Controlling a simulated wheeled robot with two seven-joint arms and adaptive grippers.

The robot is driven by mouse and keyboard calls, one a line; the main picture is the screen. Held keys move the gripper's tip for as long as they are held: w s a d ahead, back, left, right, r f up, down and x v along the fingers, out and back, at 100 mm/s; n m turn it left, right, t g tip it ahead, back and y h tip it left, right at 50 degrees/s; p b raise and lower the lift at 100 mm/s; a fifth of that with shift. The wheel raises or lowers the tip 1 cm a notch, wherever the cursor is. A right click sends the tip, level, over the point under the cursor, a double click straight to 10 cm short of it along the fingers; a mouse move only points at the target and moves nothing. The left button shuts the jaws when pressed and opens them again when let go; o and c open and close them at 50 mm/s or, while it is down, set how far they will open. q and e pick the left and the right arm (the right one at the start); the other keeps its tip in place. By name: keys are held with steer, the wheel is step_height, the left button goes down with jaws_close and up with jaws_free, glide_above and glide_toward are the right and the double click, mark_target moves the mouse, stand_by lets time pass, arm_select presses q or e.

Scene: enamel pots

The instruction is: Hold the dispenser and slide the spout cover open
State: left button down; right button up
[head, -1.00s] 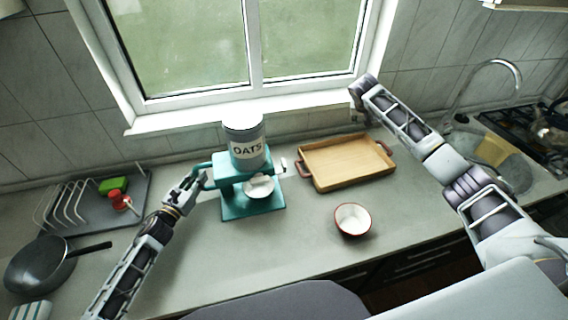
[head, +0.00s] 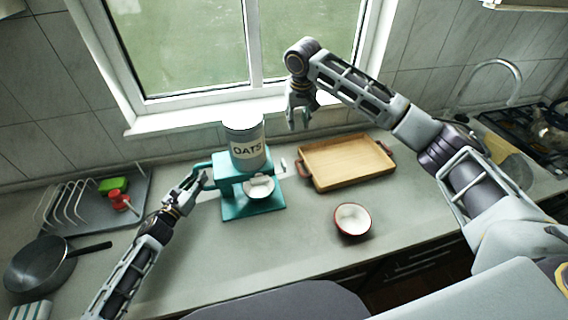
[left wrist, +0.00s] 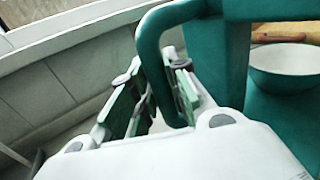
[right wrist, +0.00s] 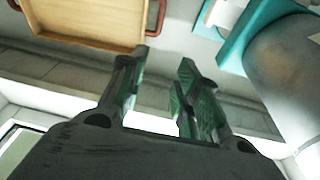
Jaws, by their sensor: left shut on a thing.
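The teal dispenser (head: 232,167) stands on the counter with a grey OATS canister (head: 246,150) on top. A small bowl (head: 258,190) sits on its base. A pale tab (head: 284,164) sticks out at its right side; it looks like the spout cover's handle, and the spout itself is hidden. My left gripper (head: 202,181) is shut on the dispenser's side handle (left wrist: 150,38). My right gripper (head: 299,122) is open and empty, raised behind and right of the dispenser; its parted fingers show in the right wrist view (right wrist: 166,62).
A wooden tray (head: 347,162) with dark red handles lies right of the dispenser. A red-rimmed bowl (head: 353,220) stands in front of it. A rack (head: 70,205) and a dark pan (head: 38,264) are at the left. The counter in front of the dispenser is clear.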

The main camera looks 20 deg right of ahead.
mark_target(284, 163)
steer(key=s+a+f+g, duration=0.1)
steer(key=s+a+g, duration=0.1)
steer(key=s+a, duration=0.3)
steer(key=shift+s+a+f+y, duration=0.25)
steer(key=shift+a+f+y, duration=0.1)
steer(key=shift+a, duration=0.3)
steer(key=shift+f, duration=6)
jaws_close()
